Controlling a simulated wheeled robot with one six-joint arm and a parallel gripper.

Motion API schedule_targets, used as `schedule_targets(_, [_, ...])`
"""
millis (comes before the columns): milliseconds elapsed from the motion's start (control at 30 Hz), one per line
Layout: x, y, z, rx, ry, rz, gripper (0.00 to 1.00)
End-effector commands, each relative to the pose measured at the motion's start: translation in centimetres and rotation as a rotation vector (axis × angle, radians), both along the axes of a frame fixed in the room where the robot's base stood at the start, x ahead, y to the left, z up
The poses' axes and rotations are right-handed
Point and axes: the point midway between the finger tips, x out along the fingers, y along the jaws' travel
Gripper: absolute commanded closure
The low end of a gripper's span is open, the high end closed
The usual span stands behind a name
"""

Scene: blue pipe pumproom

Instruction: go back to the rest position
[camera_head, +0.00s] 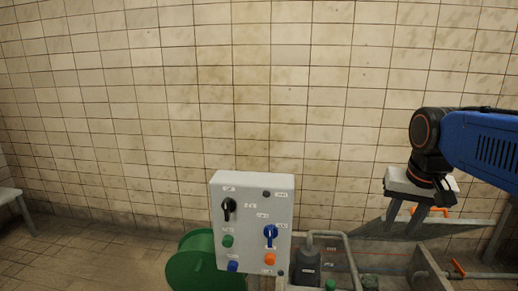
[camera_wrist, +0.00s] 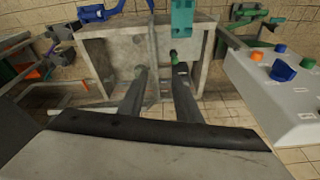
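My gripper (camera_head: 406,218) is at the right in the head view, at the end of my blue arm, pointing down in front of the tiled wall. In the wrist view, its two dark fingers (camera_wrist: 160,78) stand apart with a clear gap between them. I see nothing held. Below the gripper is a grey open-topped trough (camera_wrist: 103,62) with fittings inside it. I cannot tell the exact height of the fingertips above it.
A grey control box (camera_head: 250,230) with knobs and coloured buttons stands left of the gripper; it also shows at the right in the wrist view (camera_wrist: 270,105). A green drum (camera_head: 190,270), a grey bent pipe (camera_head: 347,250) and an orange-handled valve (camera_head: 458,268) are nearby. Upper space looks free.

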Motion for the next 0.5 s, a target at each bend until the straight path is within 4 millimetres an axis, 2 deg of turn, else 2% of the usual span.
schedule_targets(33, [-1.5,0.6,-0.9,-0.005,-0.014,0.035,0.69])
schedule_targets(300, [-7.7,2.8,-6.6,-0.037,-0.095,0.219,0.69])
schedule_targets(500, [-10.5,3.7,-9.9,-0.059,-0.137,0.312,0.69])
